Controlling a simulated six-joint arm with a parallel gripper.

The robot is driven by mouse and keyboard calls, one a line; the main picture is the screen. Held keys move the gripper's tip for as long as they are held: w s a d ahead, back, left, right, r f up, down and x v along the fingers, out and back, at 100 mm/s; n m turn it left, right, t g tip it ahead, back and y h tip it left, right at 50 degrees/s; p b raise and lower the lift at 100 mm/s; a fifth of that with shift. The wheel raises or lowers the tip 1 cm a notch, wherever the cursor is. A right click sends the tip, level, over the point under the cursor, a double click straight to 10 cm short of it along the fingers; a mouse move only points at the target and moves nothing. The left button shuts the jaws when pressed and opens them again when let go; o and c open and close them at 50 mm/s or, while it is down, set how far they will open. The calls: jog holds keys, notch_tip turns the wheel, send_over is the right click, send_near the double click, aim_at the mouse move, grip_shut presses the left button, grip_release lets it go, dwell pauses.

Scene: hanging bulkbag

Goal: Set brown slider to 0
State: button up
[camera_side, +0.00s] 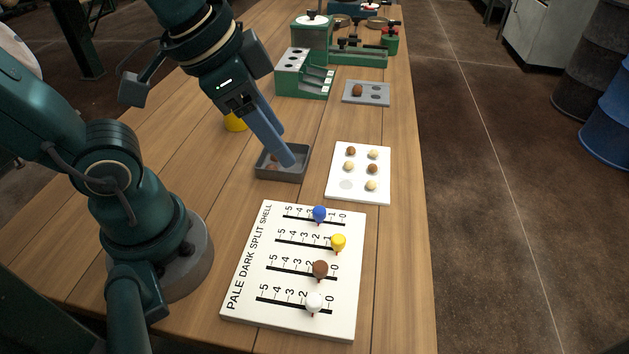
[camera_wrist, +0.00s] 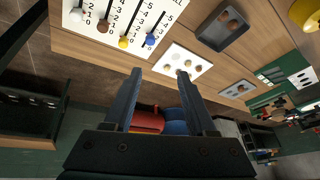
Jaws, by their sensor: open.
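The brown slider (camera_side: 320,269) is a round knob on the third row of a white board (camera_side: 244,318) with several numbered slots. It covers the mark around 1, and the 0 shows just to its right. It also shows in the wrist view (camera_wrist: 103,28). My gripper (camera_side: 287,162) is over the grey tray, up and left of the board, away from the brown knob. In the wrist view its two fingers (camera_wrist: 160,85) stand apart with nothing between them.
Blue (camera_side: 319,214), yellow (camera_side: 338,242) and white (camera_side: 314,302) knobs sit on the neighbouring rows, close to the brown one. A grey tray (camera_side: 268,176) and a white plate with several nut-like pieces (camera_side: 335,189) lie behind the board. Green equipment (camera_side: 290,85) stands farther back.

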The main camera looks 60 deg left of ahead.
jog(key=w+d+f+m+g, duration=0.2)
jog(key=d+f+m+g, duration=0.15)
jog(key=d+m, duration=0.3)
jog(key=m+g, duration=0.2)
send_over(321, 265)
jog(key=shift+t, duration=0.25)
notch_tip(321, 265, down, 5)
jog(key=shift+r, duration=0.15)
jog(key=shift+s+f, duration=0.15)
jog(key=shift+f, duration=2.4)
grip_shut()
